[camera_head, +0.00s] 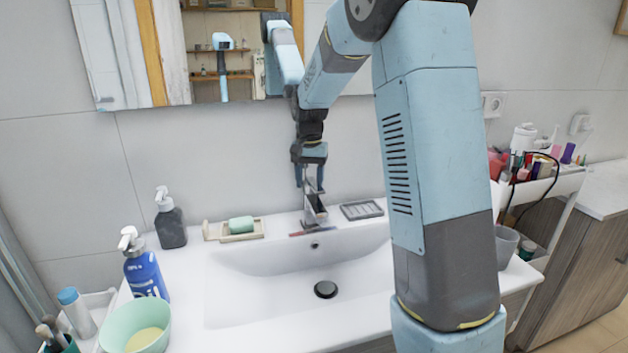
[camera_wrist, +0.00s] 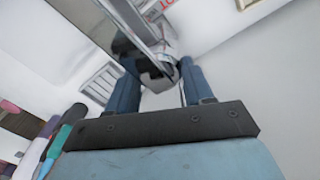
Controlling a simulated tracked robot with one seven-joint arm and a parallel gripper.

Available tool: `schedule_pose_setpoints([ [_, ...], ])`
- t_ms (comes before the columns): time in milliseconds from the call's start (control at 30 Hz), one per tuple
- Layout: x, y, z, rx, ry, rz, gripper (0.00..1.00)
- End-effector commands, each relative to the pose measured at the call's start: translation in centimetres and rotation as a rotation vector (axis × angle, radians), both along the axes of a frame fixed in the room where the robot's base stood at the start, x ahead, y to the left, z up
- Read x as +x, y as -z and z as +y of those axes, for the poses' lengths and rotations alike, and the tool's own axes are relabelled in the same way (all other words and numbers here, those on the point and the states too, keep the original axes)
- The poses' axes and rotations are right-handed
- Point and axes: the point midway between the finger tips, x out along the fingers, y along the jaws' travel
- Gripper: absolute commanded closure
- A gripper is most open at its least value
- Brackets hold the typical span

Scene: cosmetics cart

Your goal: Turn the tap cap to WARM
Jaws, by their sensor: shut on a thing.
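The metal tap (camera_head: 314,212) stands at the back middle of the white sink. My gripper (camera_head: 310,186) reaches down onto its top from above, and its fingers are shut on the tap cap. In the wrist view the tap cap (camera_wrist: 153,68) shows as a dark and shiny metal piece between the two blue fingers of my gripper (camera_wrist: 158,76). A narrow plate with red and blue ends (camera_head: 311,233) lies at the tap's base. Red lettering (camera_wrist: 145,5) shows at the top of the wrist view, cut off. Which setting the cap points to cannot be told.
A soap dish (camera_head: 228,238) with green soap and a dark pump bottle (camera_head: 171,222) stand left of the tap. A grey ridged dish (camera_head: 362,210) lies close on its right. The basin (camera_head: 270,262) is empty. A mirror (camera_head: 215,98) hangs behind; a loaded cart (camera_head: 560,187) stands right.

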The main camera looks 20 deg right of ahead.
Motion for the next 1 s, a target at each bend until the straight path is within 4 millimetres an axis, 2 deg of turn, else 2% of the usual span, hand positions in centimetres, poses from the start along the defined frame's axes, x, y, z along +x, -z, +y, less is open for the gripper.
schedule_pose_setpoints([
  [433, 0.13, -0.05, -0.28, -0.001, 0.016, -0.003, 1.0],
  [467, 0.13, -0.05, -0.28, -0.001, 0.016, -0.003, 0.48],
  [733, 0.01, -0.04, -0.15, 0.0, 0.014, -0.001, 0.23],
  [1000, -0.04, -0.23, 0.08, 0.0, 0.01, -0.001, 0.23],
])
